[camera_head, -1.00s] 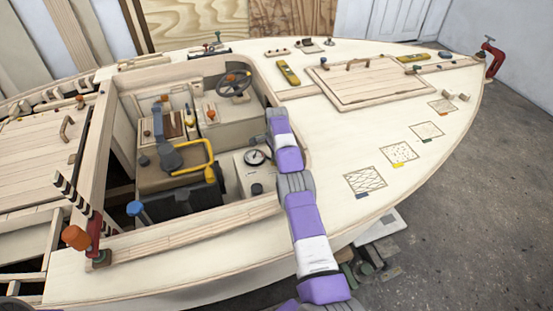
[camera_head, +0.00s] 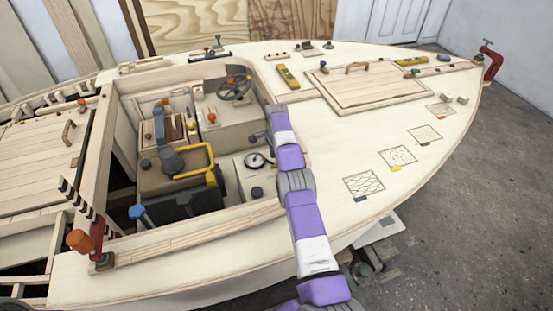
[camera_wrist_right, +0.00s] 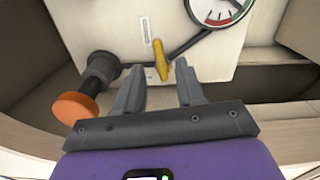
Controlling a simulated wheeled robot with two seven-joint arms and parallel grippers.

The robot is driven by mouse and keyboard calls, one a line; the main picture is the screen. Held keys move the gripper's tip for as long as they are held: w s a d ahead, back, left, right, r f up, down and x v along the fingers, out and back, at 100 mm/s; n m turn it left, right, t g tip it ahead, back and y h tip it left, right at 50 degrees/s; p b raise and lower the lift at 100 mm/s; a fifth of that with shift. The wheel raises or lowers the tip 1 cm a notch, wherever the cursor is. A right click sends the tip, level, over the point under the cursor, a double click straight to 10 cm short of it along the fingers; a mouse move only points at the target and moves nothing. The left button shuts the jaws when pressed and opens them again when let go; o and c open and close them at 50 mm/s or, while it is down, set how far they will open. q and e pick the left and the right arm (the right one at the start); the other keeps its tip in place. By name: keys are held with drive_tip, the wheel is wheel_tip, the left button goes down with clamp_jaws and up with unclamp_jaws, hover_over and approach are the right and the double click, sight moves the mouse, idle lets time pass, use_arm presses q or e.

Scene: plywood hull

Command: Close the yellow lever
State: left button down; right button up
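The yellow lever (camera_wrist_right: 161,60) shows in the right wrist view. It sits on a dark pipe fixed to a pale panel, beside a short printed scale. My right gripper (camera_wrist_right: 158,72) is open. Its two grey fingers stand apart, with the lever just beyond and between their tips; I see no clear contact. In the head view my right arm (camera_head: 306,220) reaches over the hull's edge towards the cockpit; its fingers and the lever cannot be made out there. My left gripper is not in view.
A round gauge (camera_wrist_right: 222,8) is at the upper right of the lever, and an orange knob (camera_wrist_right: 75,107) is left of my fingers. The gauge also shows in the head view (camera_head: 256,161). A steering wheel (camera_head: 236,87) and a yellow bar (camera_head: 211,160) stand in the cockpit.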

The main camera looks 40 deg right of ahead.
wheel_tip(320, 180, up, 4)
drive_tip(key=p, duration=0.3)
drive_tip(key=shift+r, duration=0.15)
